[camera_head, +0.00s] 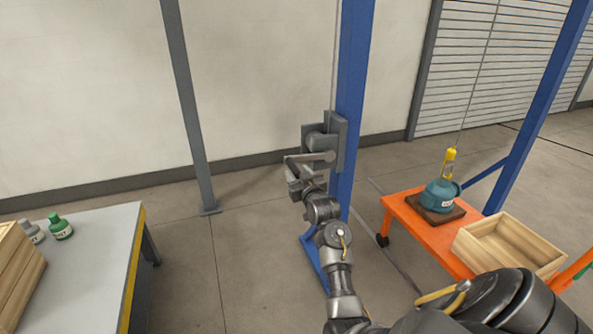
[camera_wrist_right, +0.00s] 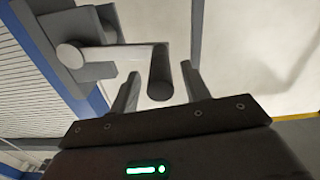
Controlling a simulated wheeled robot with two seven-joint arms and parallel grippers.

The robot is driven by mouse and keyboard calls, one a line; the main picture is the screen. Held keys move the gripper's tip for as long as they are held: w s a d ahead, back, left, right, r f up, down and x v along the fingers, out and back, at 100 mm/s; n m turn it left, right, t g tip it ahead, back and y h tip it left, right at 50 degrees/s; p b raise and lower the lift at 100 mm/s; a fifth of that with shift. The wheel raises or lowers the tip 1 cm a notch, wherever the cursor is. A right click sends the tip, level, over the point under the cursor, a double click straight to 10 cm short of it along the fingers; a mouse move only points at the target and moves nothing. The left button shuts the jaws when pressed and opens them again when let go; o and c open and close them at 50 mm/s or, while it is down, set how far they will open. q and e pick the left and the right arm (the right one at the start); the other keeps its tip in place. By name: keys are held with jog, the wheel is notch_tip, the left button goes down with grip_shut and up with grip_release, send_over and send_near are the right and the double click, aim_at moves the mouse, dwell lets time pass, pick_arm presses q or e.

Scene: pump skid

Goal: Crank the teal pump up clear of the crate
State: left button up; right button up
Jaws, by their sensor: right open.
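The teal pump (camera_head: 441,196) sits upright on a dark brown base (camera_head: 422,210) on the orange cart. A yellow hook (camera_head: 449,164) on a thin cable is above it, at its top. The open wooden crate (camera_head: 510,246) stands beside it on the same cart. The grey winch (camera_head: 325,142) is mounted on the blue post, with its crank arm (camera_head: 308,158) pointing left. My right gripper (camera_head: 297,181) is at the crank's end. In the right wrist view its open fingers stand either side of the dark handle grip (camera_wrist_right: 160,78). My left gripper is not in view.
A blue gantry post (camera_head: 356,80) stands behind my right arm. A grey table (camera_head: 100,250) at left carries a green bottle (camera_head: 60,228), a grey bottle (camera_head: 32,232) and a wooden box (camera_head: 18,275). The floor between table and post is clear.

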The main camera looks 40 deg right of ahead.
jog(key=shift+x, duration=0.8)
jog(key=shift+c, duration=0.4)
grip_shut()
